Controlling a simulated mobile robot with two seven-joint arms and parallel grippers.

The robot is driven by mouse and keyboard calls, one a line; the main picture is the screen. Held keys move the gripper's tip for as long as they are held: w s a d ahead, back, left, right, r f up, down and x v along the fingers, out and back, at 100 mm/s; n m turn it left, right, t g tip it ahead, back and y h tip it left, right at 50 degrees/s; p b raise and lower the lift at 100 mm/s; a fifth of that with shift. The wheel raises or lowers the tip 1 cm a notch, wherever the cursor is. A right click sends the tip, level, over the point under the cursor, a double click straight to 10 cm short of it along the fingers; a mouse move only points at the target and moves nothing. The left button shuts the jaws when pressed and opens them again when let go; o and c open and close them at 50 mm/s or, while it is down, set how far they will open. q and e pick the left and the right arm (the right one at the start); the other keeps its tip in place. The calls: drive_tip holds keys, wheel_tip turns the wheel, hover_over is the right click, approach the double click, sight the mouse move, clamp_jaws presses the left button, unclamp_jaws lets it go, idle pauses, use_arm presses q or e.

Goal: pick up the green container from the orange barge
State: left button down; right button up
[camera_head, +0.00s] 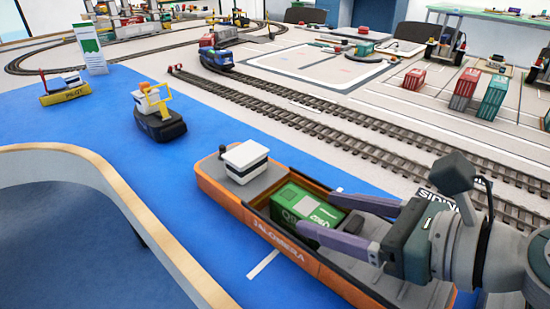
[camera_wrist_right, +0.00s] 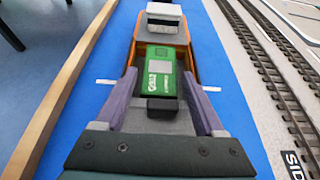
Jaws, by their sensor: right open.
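The green container (camera_head: 305,207) with white lettering lies in the hold of the orange barge (camera_head: 275,236), behind the barge's white cabin (camera_head: 246,154). My right gripper (camera_head: 316,217) is open over the barge, its two purple-grey fingers reaching toward the container's near end. In the right wrist view the container (camera_wrist_right: 158,76) lies ahead, between the lines of the two fingers (camera_wrist_right: 160,88), with a dark block (camera_wrist_right: 162,108) at its near end. I cannot tell whether the fingers touch its sides. My left gripper is not in view.
A yellow pilot boat (camera_head: 65,93) and a dark tug (camera_head: 160,124) sit on the blue water surface. Rail tracks (camera_head: 330,135) run beside the barge. Red containers (camera_head: 464,88) and another green container (camera_head: 492,97) stand at the right. A wooden curved edge (camera_head: 125,192) borders the near left.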

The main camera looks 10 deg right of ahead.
drive_tip(key=shift+w+a+f, duration=0.25)
drive_tip(key=shift+w+a, duration=0.05)
drive_tip(key=shift+w, duration=0.15)
clamp_jaws()
idle(0.3)
